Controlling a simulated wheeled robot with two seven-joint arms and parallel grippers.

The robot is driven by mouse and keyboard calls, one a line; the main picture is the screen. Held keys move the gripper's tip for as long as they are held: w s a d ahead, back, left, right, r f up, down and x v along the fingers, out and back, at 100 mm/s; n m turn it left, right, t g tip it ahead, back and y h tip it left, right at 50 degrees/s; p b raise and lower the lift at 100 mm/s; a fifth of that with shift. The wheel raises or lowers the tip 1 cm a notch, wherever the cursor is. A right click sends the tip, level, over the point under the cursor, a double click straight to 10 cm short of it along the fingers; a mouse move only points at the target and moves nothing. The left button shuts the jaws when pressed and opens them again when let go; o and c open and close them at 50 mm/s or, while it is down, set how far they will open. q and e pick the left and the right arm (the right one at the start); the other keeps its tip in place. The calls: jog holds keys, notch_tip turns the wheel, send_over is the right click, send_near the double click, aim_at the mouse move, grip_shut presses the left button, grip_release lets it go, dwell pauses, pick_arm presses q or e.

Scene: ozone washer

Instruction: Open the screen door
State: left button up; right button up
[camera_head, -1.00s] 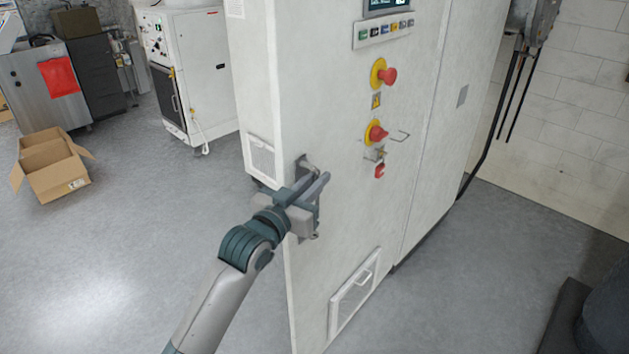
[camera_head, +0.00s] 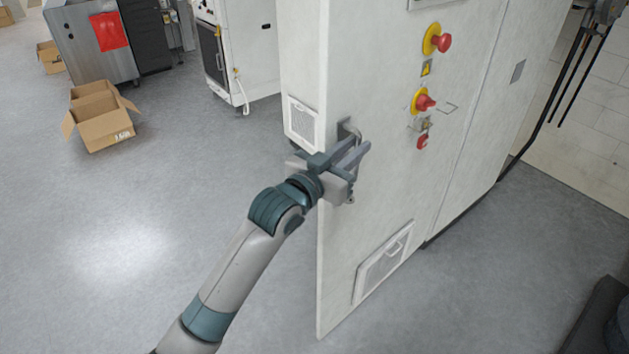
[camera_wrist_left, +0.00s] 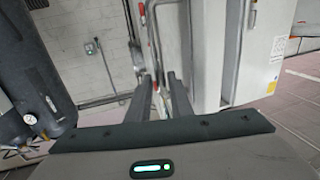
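The screen door is the tall white panel (camera_head: 385,200) of the cabinet in the head view. It carries red knobs and a lower vent. Its free left edge stands out in front of the vented cabinet side, so it looks swung outward. A dark handle plate (camera_head: 345,130) sits near that edge, partly covered by my gripper. My left gripper (camera_head: 352,152) is at the handle, its fingers apart and beside the door face. In the left wrist view the two fingers (camera_wrist_left: 160,97) are apart; contact with the handle is unclear. My right gripper is out of view.
An open cardboard box (camera_head: 100,115) lies on the floor at left. A white machine (camera_head: 238,50) stands behind. Grey floor left of the door is clear. A dark object (camera_head: 600,320) is at the lower right. Tanks (camera_wrist_left: 30,70) show in the left wrist view.

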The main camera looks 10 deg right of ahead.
pick_arm(q)
jog(key=b+v, duration=0.4)
jog(key=v, duration=1.1)
jog(key=shift+s, duration=0.2)
